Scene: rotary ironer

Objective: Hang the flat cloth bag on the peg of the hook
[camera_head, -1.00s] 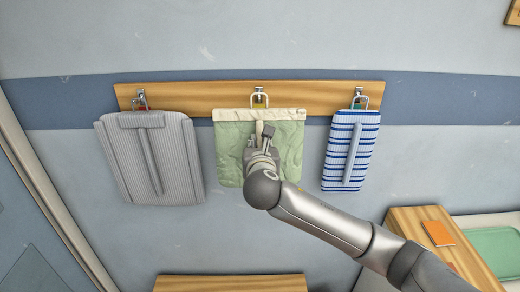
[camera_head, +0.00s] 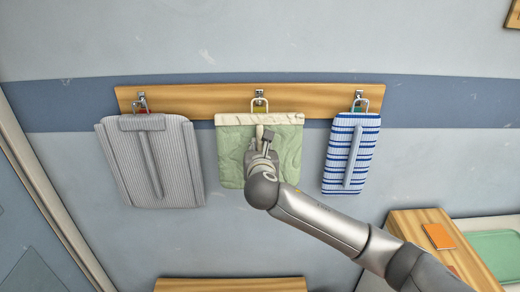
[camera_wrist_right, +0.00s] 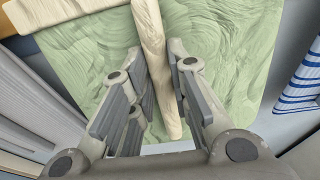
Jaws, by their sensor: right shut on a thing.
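The flat cloth bag (camera_head: 230,150) is pale green with a cream top band and a wire loop (camera_head: 259,105) above it. It hangs upright in front of the wall, below the middle hook (camera_head: 259,94). The loop lines up with the hook, but I cannot tell whether it is around the peg. My right gripper (camera_head: 262,140) is shut on the cream grip strip on the bag's front. In the wrist view the fingers (camera_wrist_right: 158,85) close on both sides of the strip (camera_wrist_right: 150,30), with the green cloth (camera_wrist_right: 235,50) behind. My left gripper is out of view.
A wooden rail (camera_head: 205,100) carries the hooks. A grey striped bag (camera_head: 180,165) hangs at left and a blue-white striped one (camera_head: 337,160) at right, with gaps beside the green bag. A wooden cabinet (camera_head: 415,220) with an orange book (camera_head: 438,236) stands at lower right.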

